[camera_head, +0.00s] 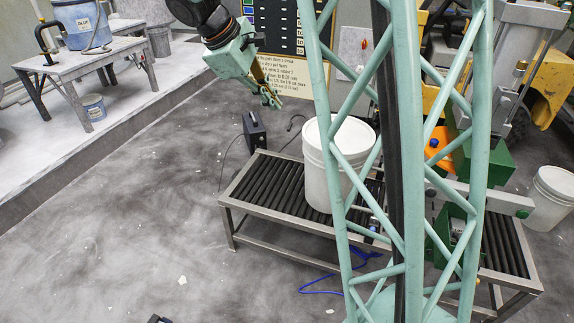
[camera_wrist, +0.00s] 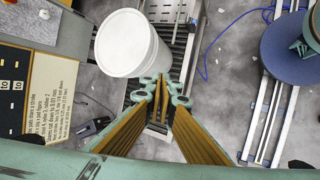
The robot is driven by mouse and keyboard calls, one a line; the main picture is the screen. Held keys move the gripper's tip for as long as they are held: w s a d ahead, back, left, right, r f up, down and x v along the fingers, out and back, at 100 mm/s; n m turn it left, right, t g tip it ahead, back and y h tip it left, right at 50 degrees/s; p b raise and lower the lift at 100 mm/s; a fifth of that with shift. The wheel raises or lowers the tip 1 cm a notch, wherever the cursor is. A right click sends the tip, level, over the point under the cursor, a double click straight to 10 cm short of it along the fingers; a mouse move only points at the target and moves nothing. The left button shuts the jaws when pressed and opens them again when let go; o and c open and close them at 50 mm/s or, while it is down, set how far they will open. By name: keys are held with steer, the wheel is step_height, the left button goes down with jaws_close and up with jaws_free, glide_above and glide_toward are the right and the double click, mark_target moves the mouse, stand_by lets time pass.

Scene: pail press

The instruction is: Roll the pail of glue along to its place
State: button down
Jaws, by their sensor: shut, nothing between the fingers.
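A white pail (camera_head: 322,165) stands upright on the roller conveyor (camera_head: 268,190), partly behind my teal lattice column. I can read no label on it. My gripper (camera_head: 272,98) is in the air left of the pail and above the conveyor's far left end, shut and empty. In the wrist view the pail (camera_wrist: 126,42) is just beyond and left of the fingertips (camera_wrist: 164,88), with a gap in the head view. A blue pail (camera_head: 80,22) with a small label, perhaps reading glue, stands on a bench at the upper left.
A green and orange machine (camera_head: 470,155) stands over the conveyor's right part. Another white pail (camera_head: 552,195) is on the floor at the far right. A black box (camera_head: 254,132) sits behind the conveyor. A blue hose (camera_head: 350,270) lies beneath it. The left floor is mostly clear.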

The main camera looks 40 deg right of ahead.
steer(key=w+d+f+n+h, duration=0.2)
steer(key=w+d+f+n, duration=0.1)
steer(key=w+d+f, duration=0.7)
steer(key=w+d+f+n+h, duration=0.25)
steer(key=w+d+f, duration=0.25)
steer(key=w+f, duration=0.6)
steer(key=w+d+f+n, duration=0.1)
steer(key=d+f+n, duration=0.1)
steer(key=f, duration=0.8)
steer(key=w+d+f+n+h, duration=0.1)
steer(key=d+f, duration=0.3)
steer(key=f, duration=0.6)
steer(key=w+d+f+n, duration=0.2)
steer(key=d+f+n, duration=0.1)
steer(key=f, duration=0.7)
steer(key=shift+w+d, duration=0.2)
steer(key=shift+d, duration=0.05)
steer(key=shift+f, duration=0.15)
steer(key=s+d+f+p, duration=0.1)
steer(key=s+d+f, duration=0.1)
steer(key=s+f, duration=0.2)
steer(key=shift+s+d+f, duration=0.15)
steer(key=shift+d+f, duration=0.15)
steer(key=shift+f, duration=0.65)
